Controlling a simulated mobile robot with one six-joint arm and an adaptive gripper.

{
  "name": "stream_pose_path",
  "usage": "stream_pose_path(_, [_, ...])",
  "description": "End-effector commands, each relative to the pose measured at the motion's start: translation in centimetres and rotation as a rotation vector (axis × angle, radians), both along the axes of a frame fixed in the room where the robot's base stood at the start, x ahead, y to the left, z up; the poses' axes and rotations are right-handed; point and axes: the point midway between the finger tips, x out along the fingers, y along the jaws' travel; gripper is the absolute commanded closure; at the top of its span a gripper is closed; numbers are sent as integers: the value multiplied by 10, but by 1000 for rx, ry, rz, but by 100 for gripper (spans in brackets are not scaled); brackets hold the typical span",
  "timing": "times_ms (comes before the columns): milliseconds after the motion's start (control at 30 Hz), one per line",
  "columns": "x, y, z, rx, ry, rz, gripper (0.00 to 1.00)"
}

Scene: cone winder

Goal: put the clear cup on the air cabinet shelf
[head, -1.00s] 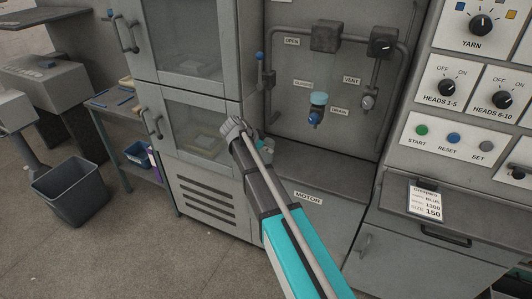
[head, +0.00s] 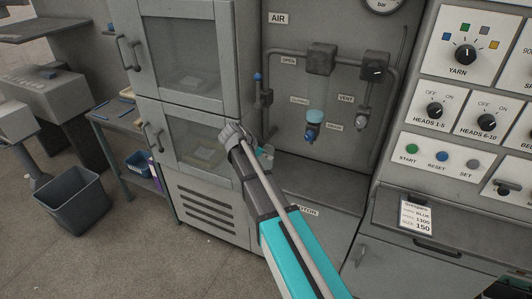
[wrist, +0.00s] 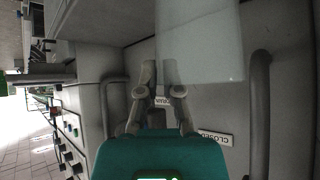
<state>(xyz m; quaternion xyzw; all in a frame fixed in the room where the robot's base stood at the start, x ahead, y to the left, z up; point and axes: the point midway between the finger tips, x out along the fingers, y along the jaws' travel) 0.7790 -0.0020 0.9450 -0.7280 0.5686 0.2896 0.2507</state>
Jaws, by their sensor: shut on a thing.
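The clear cup (wrist: 205,40) is a pale, see-through shape at the top of the wrist view, at the fingertips of my gripper (wrist: 160,78). The gripper's two fingers are close together and shut on it. In the head view my gripper (head: 240,138) is in front of the lower glass door and left of the air panel. It hides most of the cup there; only a small pale edge shows just right of it. The air cabinet (head: 290,95) has an AIR label, pipes and a grey shelf-like ledge (head: 310,180) below the panel.
A grey cabinet (head: 190,88) with closed glass doors and handles stands left of the air panel. A valve with a blue cup-like part (head: 313,122) sticks out from the panel. A control console (head: 440,155) is at right. A bin (head: 72,205) stands at left. The ledge's visible part looks clear.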

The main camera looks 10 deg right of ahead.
Motion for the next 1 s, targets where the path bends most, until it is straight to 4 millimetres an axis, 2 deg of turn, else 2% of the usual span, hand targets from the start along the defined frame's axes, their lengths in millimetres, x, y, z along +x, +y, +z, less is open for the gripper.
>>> stream_pose_path(33, [-8, 0, 13, 0, 0, 0, 100])
stream_pose_path(200, [-25, 0, 33, 0, 0, 0, 100])
stream_pose_path(233, [-28, 0, 37, 0, 0, 0, 100])
stream_pose_path(300, [-48, -1, 42, 0, 0, 0, 100])
stream_pose_path(400, [-68, 0, 50, 0, -1, 1, 100])
stream_pose_path(600, [-96, 0, 62, 0, -1, 1, 100])
stream_pose_path(800, [-110, 0, 67, 0, -1, 1, 100])
stream_pose_path(1000, [-113, 0, 68, 0, 0, 0, 100])
